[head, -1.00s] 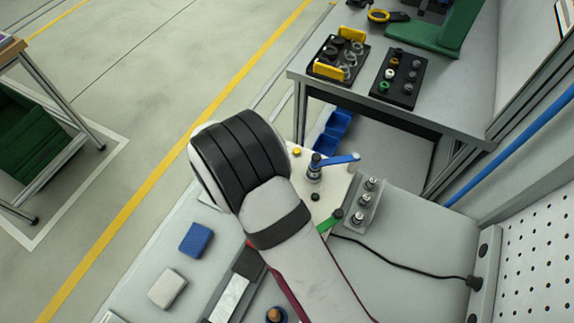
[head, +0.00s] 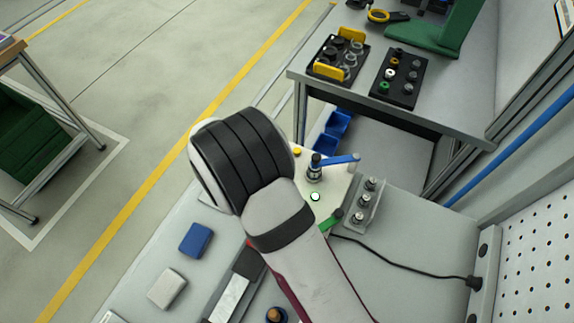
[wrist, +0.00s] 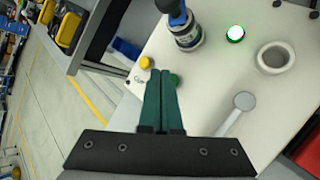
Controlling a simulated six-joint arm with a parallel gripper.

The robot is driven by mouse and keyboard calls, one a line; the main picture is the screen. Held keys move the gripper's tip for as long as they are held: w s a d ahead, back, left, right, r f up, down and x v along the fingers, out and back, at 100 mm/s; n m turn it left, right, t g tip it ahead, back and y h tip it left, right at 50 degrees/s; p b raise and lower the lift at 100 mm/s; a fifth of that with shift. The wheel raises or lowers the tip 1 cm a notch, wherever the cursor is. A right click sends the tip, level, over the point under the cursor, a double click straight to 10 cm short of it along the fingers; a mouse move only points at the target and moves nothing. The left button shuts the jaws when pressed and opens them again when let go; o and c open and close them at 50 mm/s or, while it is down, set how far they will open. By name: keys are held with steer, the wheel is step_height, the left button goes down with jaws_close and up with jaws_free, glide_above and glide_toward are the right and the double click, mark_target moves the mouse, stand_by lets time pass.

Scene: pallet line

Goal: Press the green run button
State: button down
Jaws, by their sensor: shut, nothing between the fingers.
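In the wrist view my gripper (wrist: 163,72) is shut and empty, with its two green fingers side by side. The green button (wrist: 175,79) shows just past the fingertips on the white panel (wrist: 213,78), partly hidden by them. I cannot tell whether the tips touch it. A yellow button (wrist: 146,62) lies just left of the tips. A round lamp (wrist: 235,33) with a green rim glows white. In the head view the lamp (head: 315,196) is lit too, while my arm hides my fingers and the green button.
A blue-handled fitting (wrist: 184,30) stands on the panel close to the fingers. A pale ring (wrist: 275,57) and a round-headed grey piece (wrist: 243,101) are on the right. In the head view a bracket with several metal posts (head: 365,203) stands right of the panel.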

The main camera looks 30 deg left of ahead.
steer(key=shift+r, duration=0.25)
steer(key=shift+r, duration=2.45)
steer(key=s+d+r+m+g, duration=0.25)
steer(key=d+m, duration=0.25)
steer(key=d, duration=0.3)
steer(key=s+d+r+m+g+h, duration=0.1)
steer(key=d+r+m+g, duration=0.2)
steer(key=d, duration=0.4)
steer(key=s+d+r+m+g, duration=0.1)
steer(key=s+d+r+m, duration=0.15)
steer(key=d+m, duration=0.45)
steer(key=s+d+r+m+g+y, duration=0.1)
steer(key=s+d+m+y, duration=0.1)
steer(key=s+m, duration=0.4)
steer(key=s+d+r+m+g+y, duration=0.1)
steer(key=s+m+y, duration=0.3)
steer(key=s, duration=0.5)
steer(key=d+r+m, duration=0.1)
steer(key=m, duration=0.1)
steer(key=shift+d+m+y, duration=0.3)
steer(key=shift+d+m, duration=0.05)
steer(key=shift+m, duration=0.05)
